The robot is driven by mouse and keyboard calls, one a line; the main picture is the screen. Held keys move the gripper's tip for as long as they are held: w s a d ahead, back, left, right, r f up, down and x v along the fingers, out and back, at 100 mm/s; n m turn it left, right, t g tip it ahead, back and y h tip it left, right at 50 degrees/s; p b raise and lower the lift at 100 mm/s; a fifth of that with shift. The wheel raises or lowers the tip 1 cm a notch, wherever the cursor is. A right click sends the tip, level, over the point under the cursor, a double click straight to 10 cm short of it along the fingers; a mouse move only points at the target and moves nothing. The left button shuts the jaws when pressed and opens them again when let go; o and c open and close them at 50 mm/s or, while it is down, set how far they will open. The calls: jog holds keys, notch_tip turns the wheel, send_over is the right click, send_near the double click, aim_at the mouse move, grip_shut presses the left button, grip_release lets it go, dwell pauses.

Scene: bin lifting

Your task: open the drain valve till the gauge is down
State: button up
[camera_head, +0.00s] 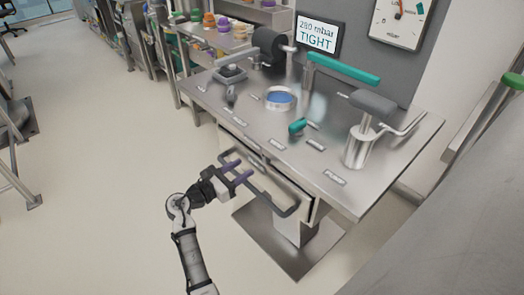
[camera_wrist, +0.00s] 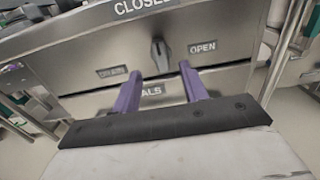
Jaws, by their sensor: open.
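The wrist view shows a dark knob (camera_wrist: 160,53) on the grey front panel (camera_wrist: 90,45), pointing upright toward the CLOSED label (camera_wrist: 145,6). An OPEN label (camera_wrist: 203,48) is to its right, and a smaller label (camera_wrist: 112,71), perhaps DRAIN, to its left. My gripper (camera_wrist: 158,78) is open and empty, its purple fingers below the knob, one on each side; contact is not seen. In the head view my gripper (camera_head: 235,167) is at the bench front. The wall gauge (camera_head: 388,27) is cut off at the top; its orange needle (camera_head: 398,11) points up.
A display (camera_head: 319,35) reads 280 mbar, TIGHT.

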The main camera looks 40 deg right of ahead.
jog(key=d, duration=0.7)
jog(key=w+d+p, duration=0.1)
jog(key=d, duration=0.3)
jog(key=shift+a, duration=0.1)
jog(key=c, duration=0.7)
